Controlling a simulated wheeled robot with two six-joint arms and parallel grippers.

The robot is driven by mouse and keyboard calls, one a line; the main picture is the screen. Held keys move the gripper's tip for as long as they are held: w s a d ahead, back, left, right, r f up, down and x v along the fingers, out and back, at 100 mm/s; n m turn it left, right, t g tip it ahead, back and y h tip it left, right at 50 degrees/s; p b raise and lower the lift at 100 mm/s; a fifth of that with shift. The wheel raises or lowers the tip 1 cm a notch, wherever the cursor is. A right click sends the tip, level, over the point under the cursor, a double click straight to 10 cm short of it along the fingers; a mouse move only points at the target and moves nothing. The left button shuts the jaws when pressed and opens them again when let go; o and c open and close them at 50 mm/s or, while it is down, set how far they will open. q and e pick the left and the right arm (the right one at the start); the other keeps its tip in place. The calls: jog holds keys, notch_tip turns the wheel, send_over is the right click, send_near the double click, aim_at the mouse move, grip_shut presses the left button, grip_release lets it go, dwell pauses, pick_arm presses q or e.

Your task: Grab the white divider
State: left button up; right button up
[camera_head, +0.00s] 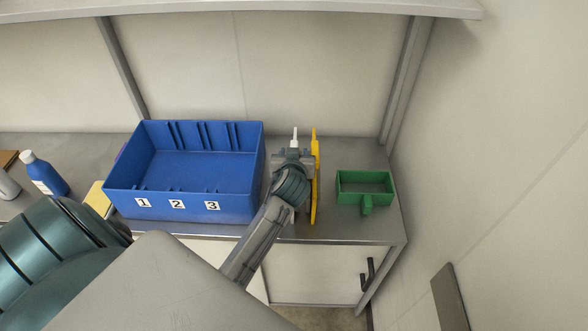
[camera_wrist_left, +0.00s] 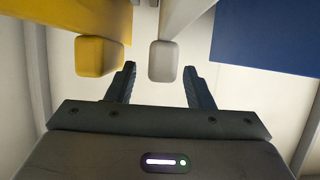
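The white divider (camera_head: 295,134) stands between the blue bin and the yellow divider (camera_head: 314,180), mostly hidden behind my left gripper (camera_head: 293,158) in the head view. In the left wrist view, the end of the white divider (camera_wrist_left: 163,62) sits between the two fingertips of my left gripper (camera_wrist_left: 160,78), with a visible gap on each side. The fingers are open. The yellow divider (camera_wrist_left: 98,56) is just outside the finger on the left of that view. My right gripper is not in view.
The blue bin (camera_head: 158,206), with slots and labels 1, 2 and 3, is left of the gripper. A green tray (camera_head: 350,198) stands to the right. A blue bottle (camera_head: 44,175) is at far left. Bare grey counter (camera_head: 335,229) shows in front of the tray.

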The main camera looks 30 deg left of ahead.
pick_arm(q)
grip_shut()
jog(key=shift+r, duration=0.1)
